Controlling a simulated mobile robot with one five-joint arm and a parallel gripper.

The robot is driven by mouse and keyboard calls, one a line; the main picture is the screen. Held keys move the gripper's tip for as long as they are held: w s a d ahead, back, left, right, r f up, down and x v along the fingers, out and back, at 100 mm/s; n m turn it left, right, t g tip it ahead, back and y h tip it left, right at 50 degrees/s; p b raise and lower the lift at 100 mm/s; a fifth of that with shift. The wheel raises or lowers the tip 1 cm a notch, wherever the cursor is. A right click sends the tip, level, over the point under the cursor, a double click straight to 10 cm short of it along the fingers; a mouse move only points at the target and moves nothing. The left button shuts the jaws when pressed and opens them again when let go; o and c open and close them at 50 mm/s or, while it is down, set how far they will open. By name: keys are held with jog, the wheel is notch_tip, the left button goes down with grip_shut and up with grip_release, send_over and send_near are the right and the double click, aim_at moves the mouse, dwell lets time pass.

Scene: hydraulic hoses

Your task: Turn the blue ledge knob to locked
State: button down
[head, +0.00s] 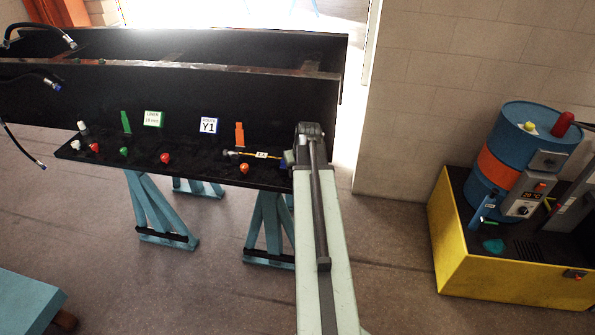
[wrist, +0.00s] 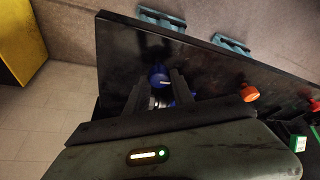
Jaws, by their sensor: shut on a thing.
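In the wrist view, the blue ledge knob (wrist: 158,76) shows at the end of my gripper (wrist: 158,92), with a pale mark on its face. The two dark fingers lie on either side of it and are shut on it. More blue and a silvery part show between and beside the fingers, partly hidden. In the head view, my arm reaches up to the right end of the black ledge (head: 205,172).
An orange knob (head: 244,168) is left of my arm on the ledge, with a red knob (head: 165,158) and several others farther left. A yellow bin (head: 455,245) with a blue drum (head: 520,140) is at right.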

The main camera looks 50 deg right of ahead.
jog(key=shift+m, duration=0.5)
jog(key=c, duration=1.1)
grip_release()
jog(key=shift+w, duration=0.1)
jog(key=p+v, duration=0.7)
jog(key=shift+a+r, duration=0.25)
jog(key=shift+r, duration=0.1)
